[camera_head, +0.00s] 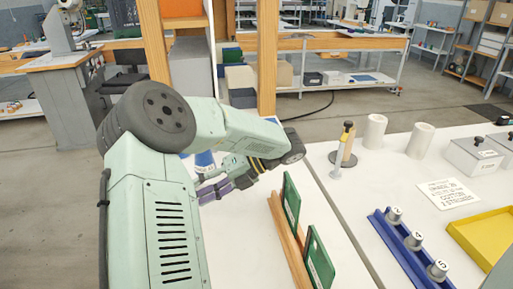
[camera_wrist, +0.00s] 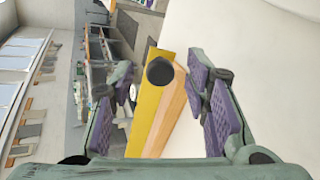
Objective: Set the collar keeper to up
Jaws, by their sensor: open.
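My gripper (camera_head: 212,188) is low over the white bench in the head view, behind my forearm. In the wrist view my gripper (camera_wrist: 163,82) shows two purple-padded fingers spread wide apart, with nothing gripped. A round black knob (camera_wrist: 160,71) appears between the fingers, in front of a yellow strip (camera_wrist: 148,112) with a pale wooden bar (camera_wrist: 172,112) beside it. I cannot tell whether this knob is the collar keeper, nor its setting. My arm hides much of that area in the head view, where only a blue part (camera_head: 205,160) shows near the gripper.
Green panels (camera_head: 291,202) stand in a wooden rack (camera_head: 287,238) right of the gripper. A black-topped tool (camera_head: 343,145), white cylinders (camera_head: 375,131), a blue rail (camera_head: 405,250) with numbered weights and a yellow tray (camera_head: 484,238) lie farther right. Wooden posts (camera_head: 267,60) rise behind the arm.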

